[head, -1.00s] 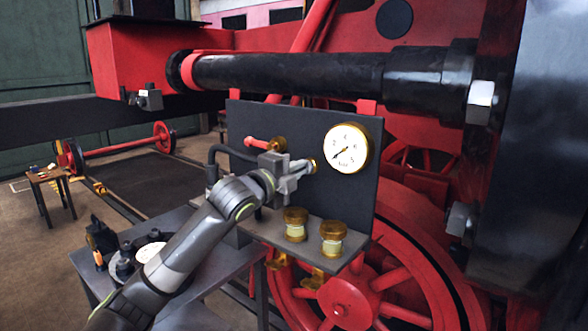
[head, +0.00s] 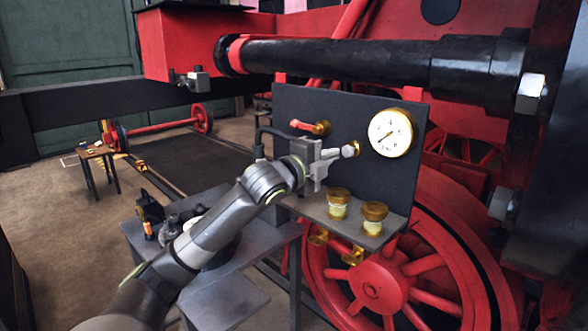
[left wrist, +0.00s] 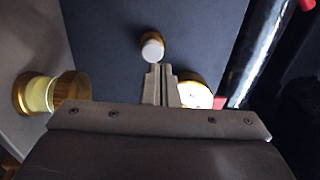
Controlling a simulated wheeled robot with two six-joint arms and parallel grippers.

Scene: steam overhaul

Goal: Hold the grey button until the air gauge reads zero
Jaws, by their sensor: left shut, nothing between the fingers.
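The grey button (head: 350,150), a pale round cap in a brass collar, sits on the dark upright panel (head: 290,103). The button also shows in the left wrist view (left wrist: 152,48), just beyond my fingertips. The air gauge (head: 391,132), a white dial with a brass rim, is right of the button. Its needle points to the lower left; the exact reading is too small to tell. My left gripper (head: 340,153) is shut and empty, its tips right at the button. I cannot tell whether they touch it. My right gripper is not in view.
A red-handled valve (head: 308,127) is on the panel left of the button. Two brass-capped fittings (head: 338,203) (head: 374,217) stand on the ledge below. A thick black pipe (head: 330,60) runs above the panel. A grey side table (head: 215,270) with small items stands left.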

